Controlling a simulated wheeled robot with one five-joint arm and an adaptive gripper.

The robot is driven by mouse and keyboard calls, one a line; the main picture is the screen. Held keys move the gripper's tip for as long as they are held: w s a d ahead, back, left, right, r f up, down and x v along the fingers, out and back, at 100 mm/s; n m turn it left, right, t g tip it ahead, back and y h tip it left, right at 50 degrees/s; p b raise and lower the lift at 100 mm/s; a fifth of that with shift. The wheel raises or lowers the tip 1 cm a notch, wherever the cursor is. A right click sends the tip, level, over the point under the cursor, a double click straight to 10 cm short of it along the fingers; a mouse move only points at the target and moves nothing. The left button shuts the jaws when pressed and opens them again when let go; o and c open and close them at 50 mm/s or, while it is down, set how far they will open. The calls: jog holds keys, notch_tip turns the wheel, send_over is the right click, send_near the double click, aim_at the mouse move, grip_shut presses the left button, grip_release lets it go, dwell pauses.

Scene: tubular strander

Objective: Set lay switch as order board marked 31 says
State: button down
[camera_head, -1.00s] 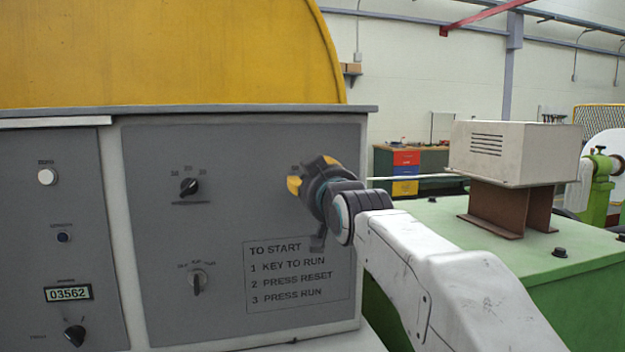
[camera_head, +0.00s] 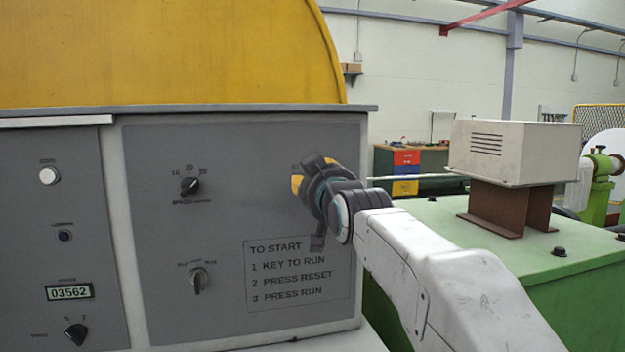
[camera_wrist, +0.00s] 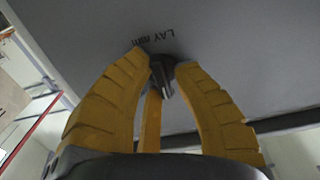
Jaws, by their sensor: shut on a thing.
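The lay switch is a dark knob (camera_wrist: 161,78) on the grey panel, with the label "LAY mm" (camera_wrist: 154,37) beside it in the wrist view. The yellow fingers of my gripper (camera_wrist: 162,75) are shut on this knob. In the head view my gripper (camera_head: 303,180) is at the upper right of the grey panel (camera_head: 240,150) and hides the knob and its scale marks. The knob's pointer direction cannot be told. No order board marked 31 shows in these frames.
The panel also carries a speed knob (camera_head: 190,186), a key switch (camera_head: 199,280) and a "TO START" notice (camera_head: 297,275). A counter reading 03562 (camera_head: 69,292) is on the left panel. A green housing (camera_head: 540,270) with a beige box (camera_head: 515,153) stands at right.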

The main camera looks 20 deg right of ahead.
jog(key=shift+r+n, duration=0.1)
jog(key=shift+n, duration=0.2)
jog(key=n+b, duration=0.2)
jog(key=shift+r+n, duration=0.1)
jog(key=shift+n, duration=0.3)
jog(key=n, duration=0.5)
jog(key=shift+r, duration=0.2)
jog(key=shift+n, duration=0.4)
jog(key=c, duration=1.4)
grip_release()
jog(key=shift+c, duration=0.2)
jog(key=o, duration=0.3)
jog(key=shift+w+f, duration=0.15)
jog(key=shift+f, duration=0.05)
